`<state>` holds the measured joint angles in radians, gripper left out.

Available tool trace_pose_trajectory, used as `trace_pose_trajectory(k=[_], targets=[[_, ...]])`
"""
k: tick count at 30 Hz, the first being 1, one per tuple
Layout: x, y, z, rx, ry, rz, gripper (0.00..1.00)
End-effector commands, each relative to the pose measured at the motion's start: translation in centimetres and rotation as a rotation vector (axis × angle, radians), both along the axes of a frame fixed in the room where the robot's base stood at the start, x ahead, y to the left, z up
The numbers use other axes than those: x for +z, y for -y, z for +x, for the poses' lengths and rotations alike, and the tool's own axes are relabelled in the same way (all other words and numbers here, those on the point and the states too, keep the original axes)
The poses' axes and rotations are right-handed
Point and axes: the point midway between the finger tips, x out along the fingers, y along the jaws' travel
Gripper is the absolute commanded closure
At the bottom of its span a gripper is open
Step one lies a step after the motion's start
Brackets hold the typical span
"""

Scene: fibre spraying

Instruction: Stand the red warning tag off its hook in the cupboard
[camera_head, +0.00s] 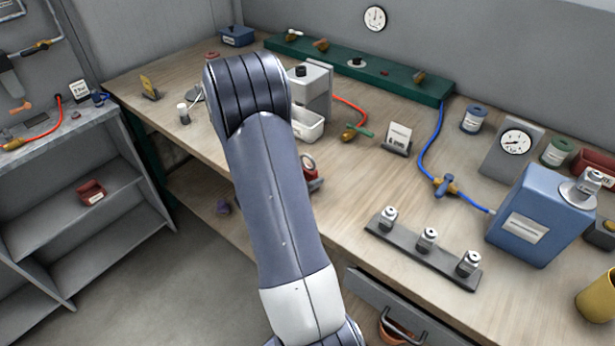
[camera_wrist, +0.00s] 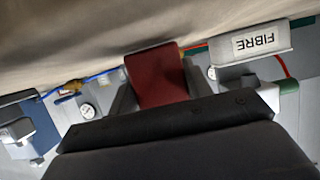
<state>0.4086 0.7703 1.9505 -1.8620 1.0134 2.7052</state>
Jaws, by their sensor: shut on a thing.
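In the wrist view a dark red flat piece (camera_wrist: 157,72), which looks like the warning tag, sits between the two grey fingers of my gripper (camera_wrist: 160,88). The gripper is shut on it. No writing shows on the face I see. In the head view my arm hides the gripper and most of what it holds. A small red and dark thing (camera_head: 309,166) shows just right of my arm, at the bench edge; I cannot tell what it is. I cannot make out a hook. An open grey shelf unit (camera_head: 105,230), possibly the cupboard, stands at the left.
A red bin-like object (camera_head: 91,192) sits on the upper shelf. The wooden bench (camera_head: 345,195) carries a white container (camera_head: 309,124), a rack with three fittings (camera_head: 424,250), a blue box (camera_head: 535,217) and hoses. The FIBRE label (camera_wrist: 258,42) appears upside down in the wrist view. Lower shelves look empty.

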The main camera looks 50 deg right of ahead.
Motion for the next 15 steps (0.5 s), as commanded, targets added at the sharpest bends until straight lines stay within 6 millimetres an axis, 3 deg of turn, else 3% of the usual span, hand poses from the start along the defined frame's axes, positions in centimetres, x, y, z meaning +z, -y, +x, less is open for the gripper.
trace_pose_trajectory(k=[9, 10, 15], targets=[[-0.43, 0.0, 0.01, 0.0, -0.001, 0.0, 0.77], [-0.34, 0.0, 0.01, 0.0, -0.001, 0.001, 0.52], [-0.27, 0.0, 0.0, 0.0, -0.001, 0.001, 0.38]])
